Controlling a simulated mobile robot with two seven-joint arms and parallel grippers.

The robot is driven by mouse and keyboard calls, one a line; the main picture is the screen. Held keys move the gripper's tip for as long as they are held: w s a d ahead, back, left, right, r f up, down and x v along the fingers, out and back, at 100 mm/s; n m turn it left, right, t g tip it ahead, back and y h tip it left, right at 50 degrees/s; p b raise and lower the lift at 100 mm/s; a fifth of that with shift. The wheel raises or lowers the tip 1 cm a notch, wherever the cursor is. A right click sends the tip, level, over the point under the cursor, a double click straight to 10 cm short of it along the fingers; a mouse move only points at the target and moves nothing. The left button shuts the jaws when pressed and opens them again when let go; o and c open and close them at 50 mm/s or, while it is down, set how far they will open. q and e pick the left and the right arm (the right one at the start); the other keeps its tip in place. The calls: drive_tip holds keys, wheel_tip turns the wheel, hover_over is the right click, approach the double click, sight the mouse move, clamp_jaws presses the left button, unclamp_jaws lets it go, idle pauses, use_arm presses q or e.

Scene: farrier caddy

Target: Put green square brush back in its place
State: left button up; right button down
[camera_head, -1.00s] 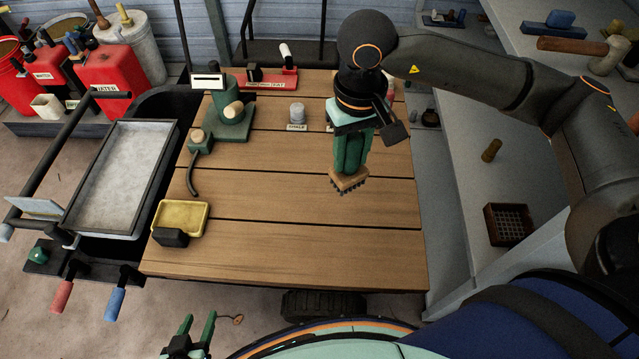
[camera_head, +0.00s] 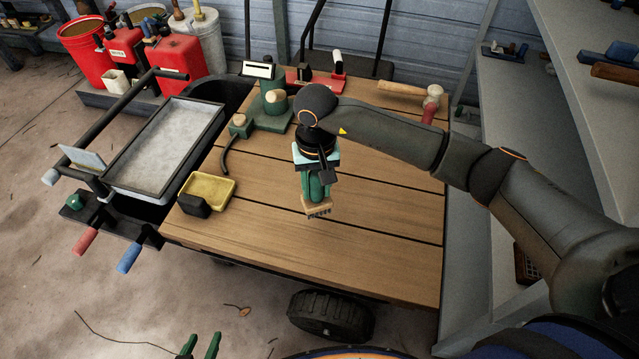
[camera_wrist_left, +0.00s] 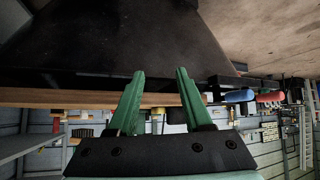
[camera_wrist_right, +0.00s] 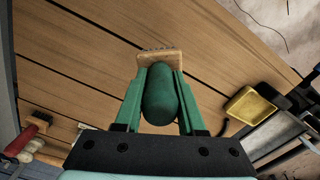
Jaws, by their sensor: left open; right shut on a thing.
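The green square brush has a rounded green handle (camera_wrist_right: 160,97) and a square tan block with short dark bristles (camera_head: 317,207). My right gripper (camera_head: 314,186) is shut on the handle, and its two green fingers flank it in the right wrist view (camera_wrist_right: 154,105). The brush hangs bristles down over the middle of the wooden caddy top (camera_head: 380,240). My left gripper (camera_head: 201,345) is open and empty, low in front of the caddy. Its spread fingers also show in the left wrist view (camera_wrist_left: 160,100). Which spot belongs to the brush is not clear.
The front right boards are clear.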

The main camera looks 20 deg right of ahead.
sight(317, 204)
use_arm(q)
drive_tip(key=shift+w+f, duration=0.1)
use_arm(e)
drive_tip(key=shift+f+b, duration=0.1)
drive_tip(key=shift+b, duration=0.4)
wheel_tip(317, 204, down, 4)
drive_tip(key=b, duration=0.3)
drive_tip(key=shift+f+b, duration=0.85)
drive_tip(key=shift+b, duration=0.3)
use_arm(q)
drive_tip(key=shift+m+h, duration=0.3)
drive_tip(key=shift+h, duration=0.1)
drive_tip(key=d+f, duration=0.1)
drive_tip(key=w+d+f, duration=0.1)
drive_tip(key=d+f, duration=0.1)
drive_tip(key=shift+w+f, duration=0.1)
drive_tip(key=shift+f, duration=0.2)
drive_tip(key=shift+w+a+f+b, duration=0.1)
drive_tip(key=shift+a+f+b, duration=0.1)
drive_tip(key=shift+f+b, duration=0.4)
use_arm(e)
drive_tip(key=shift+f, duration=0.6)
drive_tip(key=shift+c, duration=2.1)
unclamp_jaws()
use_arm(q)
drive_tip(key=shift+d, duration=0.1)
